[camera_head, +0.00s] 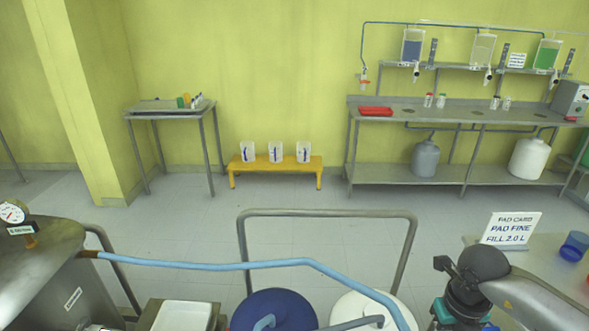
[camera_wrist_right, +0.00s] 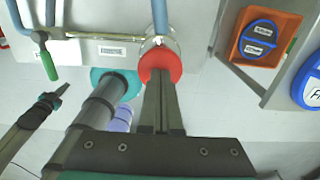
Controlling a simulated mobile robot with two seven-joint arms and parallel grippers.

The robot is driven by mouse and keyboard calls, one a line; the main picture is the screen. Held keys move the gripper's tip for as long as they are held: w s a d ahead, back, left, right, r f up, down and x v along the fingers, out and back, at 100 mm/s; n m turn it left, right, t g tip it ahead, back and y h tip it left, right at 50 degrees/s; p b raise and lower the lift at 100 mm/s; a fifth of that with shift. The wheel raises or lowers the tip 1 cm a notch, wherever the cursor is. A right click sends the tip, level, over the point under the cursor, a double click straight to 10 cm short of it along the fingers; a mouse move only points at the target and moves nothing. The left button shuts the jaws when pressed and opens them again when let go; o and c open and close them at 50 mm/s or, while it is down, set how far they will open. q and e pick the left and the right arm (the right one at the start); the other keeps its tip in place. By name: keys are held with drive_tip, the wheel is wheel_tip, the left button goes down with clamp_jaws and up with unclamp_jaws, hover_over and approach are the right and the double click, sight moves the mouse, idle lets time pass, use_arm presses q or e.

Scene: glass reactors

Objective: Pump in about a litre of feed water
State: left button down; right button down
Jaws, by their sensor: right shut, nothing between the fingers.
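My right gripper (camera_wrist_right: 162,82) is shut with nothing between its fingers. In the right wrist view its tips are at a red round knob (camera_wrist_right: 160,62), with a blue hose (camera_wrist_right: 160,18) beyond it; I cannot tell whether they touch. A blue lid (camera_wrist_right: 312,88) is cut by the right edge. In the head view the blue hose (camera_head: 240,264) runs from the steel vessel (camera_head: 40,265) over a blue drum (camera_head: 285,312) and a white drum (camera_head: 350,308). A dark part (camera_wrist_right: 45,105) may be my left gripper.
A card reading "PAD FINE FILL 2.0 L" (camera_head: 510,229) stands at the right. A steel handrail (camera_head: 330,213) rises behind the drums. A gauge (camera_head: 12,213) sits on the vessel. A green handle (camera_wrist_right: 48,66) hangs at the left in the wrist view.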

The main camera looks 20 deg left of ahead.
drive_tip(key=shift+s+f, duration=0.1)
drive_tip(key=shift+f, duration=0.65)
wheel_tip(320, 180, up, 9)
drive_tip(key=p, duration=0.6)
wheel_tip(320, 180, down, 9)
drive_tip(key=b, duration=0.7)
wheel_tip(320, 180, up, 9)
drive_tip(key=p, duration=0.6)
drive_tip(key=shift+p, duration=0.35)
